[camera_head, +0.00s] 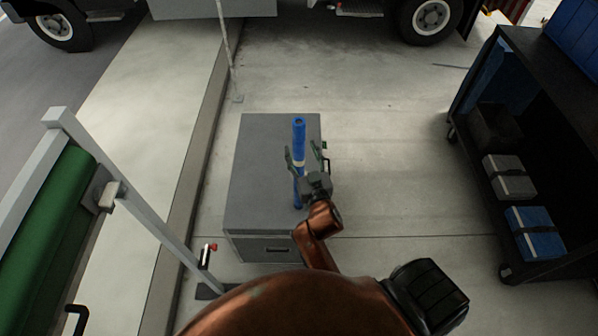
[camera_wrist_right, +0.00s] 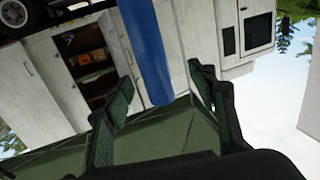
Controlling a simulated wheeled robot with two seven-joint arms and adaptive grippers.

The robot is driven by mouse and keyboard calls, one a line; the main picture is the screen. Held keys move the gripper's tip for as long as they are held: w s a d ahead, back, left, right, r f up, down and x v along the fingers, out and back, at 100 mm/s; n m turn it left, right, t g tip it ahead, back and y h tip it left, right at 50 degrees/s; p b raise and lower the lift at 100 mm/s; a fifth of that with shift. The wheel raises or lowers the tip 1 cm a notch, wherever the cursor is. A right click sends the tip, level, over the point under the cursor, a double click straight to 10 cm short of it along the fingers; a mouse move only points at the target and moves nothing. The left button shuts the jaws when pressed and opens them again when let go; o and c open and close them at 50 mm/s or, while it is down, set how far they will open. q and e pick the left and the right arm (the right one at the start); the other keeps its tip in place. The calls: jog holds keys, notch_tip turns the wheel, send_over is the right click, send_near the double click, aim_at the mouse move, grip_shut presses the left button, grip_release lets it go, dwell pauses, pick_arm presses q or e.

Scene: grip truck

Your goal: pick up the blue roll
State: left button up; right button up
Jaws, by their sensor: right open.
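The blue roll (camera_head: 299,135) is a long thin cylinder with a pale band around its middle. It appears to stand upright on the grey box (camera_head: 262,150), its open end facing up. My right gripper (camera_head: 307,158) is open, one finger on each side of the roll near its pale band. In the right wrist view the roll (camera_wrist_right: 151,50) runs between the two open fingers (camera_wrist_right: 160,80), with a visible gap on both sides. The gripper hides part of the roll's lower length in the head view. My left gripper is not in view.
A black shelf cart (camera_head: 490,140) with bins and cases stands at the right. A grey rail (camera_head: 130,195) beside a green surface (camera_head: 50,215) is at the left. A truck (camera_head: 430,18) is parked at the back. The concrete floor right of the box is clear.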

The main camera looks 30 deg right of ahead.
aim_at(300, 135)
jog(key=w+d, duration=0.1)
jog(key=w, duration=0.1)
jog(key=w+d+r+p, duration=0.1)
jog(key=w, duration=0.1)
jog(key=w+d, duration=0.1)
jog(key=w, duration=0.1)
jog(key=shift+w+r, duration=0.3)
jog(key=shift+r, duration=0.05)
jog(key=shift+w+d, duration=0.1)
jog(key=shift+w, duration=0.1)
jog(key=shift+c, duration=0.3)
grip_shut()
